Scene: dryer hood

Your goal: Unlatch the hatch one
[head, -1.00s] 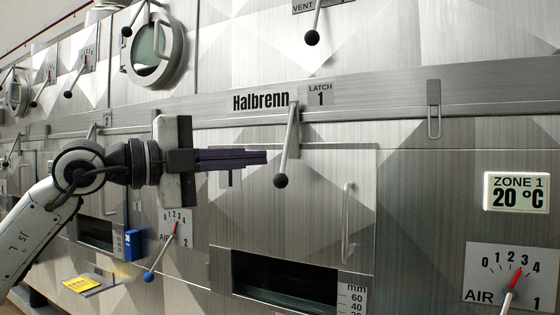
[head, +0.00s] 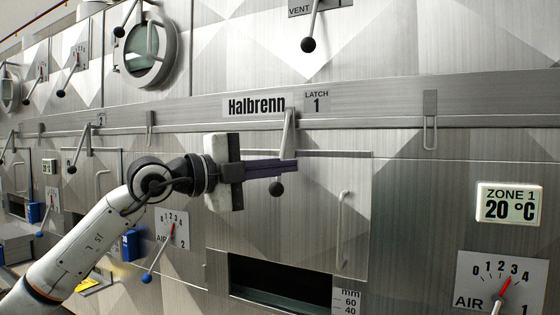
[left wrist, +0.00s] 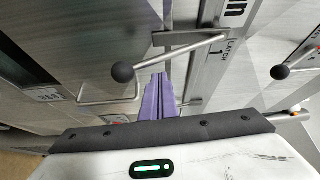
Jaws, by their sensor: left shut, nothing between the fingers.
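The latch 1 lever (head: 288,130) hangs from the rail below its "LATCH 1" label (head: 316,102), slanting slightly left to a black ball knob (head: 276,189). Hatch one (head: 305,215) is the closed metal panel beneath it, with a vertical bar handle (head: 343,228). My left gripper (head: 294,165) is shut and empty, its purple fingers crossing the lever just above the knob. In the left wrist view, the fingers (left wrist: 160,98) point toward the lever rod (left wrist: 180,50), with the knob (left wrist: 122,72) to their left. Whether they touch the lever I cannot tell. My right gripper is not in view.
A dark slot window (head: 280,282) lies below the hatch. The vent lever (head: 311,30) hangs above. The air 1 dial (head: 500,285) and Zone 1 display (head: 510,204) are at right. Other levers and hatches line the left. The panel front right of the lever is clear.

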